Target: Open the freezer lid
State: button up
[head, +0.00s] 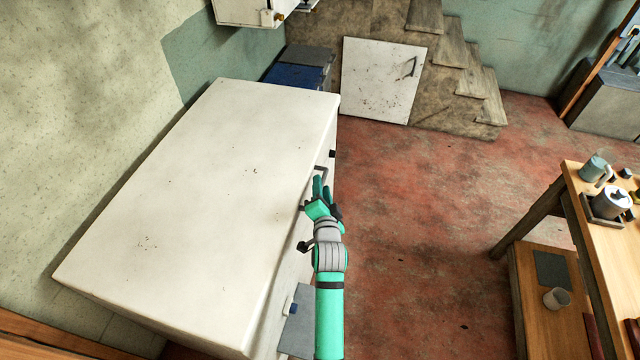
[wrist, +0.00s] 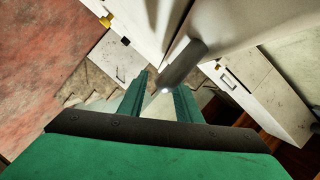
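The white chest freezer (head: 210,190) stands along the left wall in the head view, with its broad flat lid shut. A grey bar handle (head: 321,172) sticks out from the front edge of the lid. My green gripper (head: 322,188) is at this handle, on the freezer's front side. In the wrist view the two fingers of my gripper (wrist: 162,90) are apart. The end of the handle (wrist: 183,65) reaches into the space between the fingertips, and I see no clear grip on it. Whether a finger touches the handle I cannot tell.
A wooden table (head: 605,240) with a mug (head: 596,170) and a pot (head: 612,203) stands at the right. A white panel (head: 382,78) leans against the stairs (head: 460,75) behind. The red floor (head: 430,220) between freezer and table is clear.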

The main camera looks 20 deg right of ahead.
jog(key=shift+x, duration=1)
grip_shut()
jog(key=shift+r, duration=0.1)
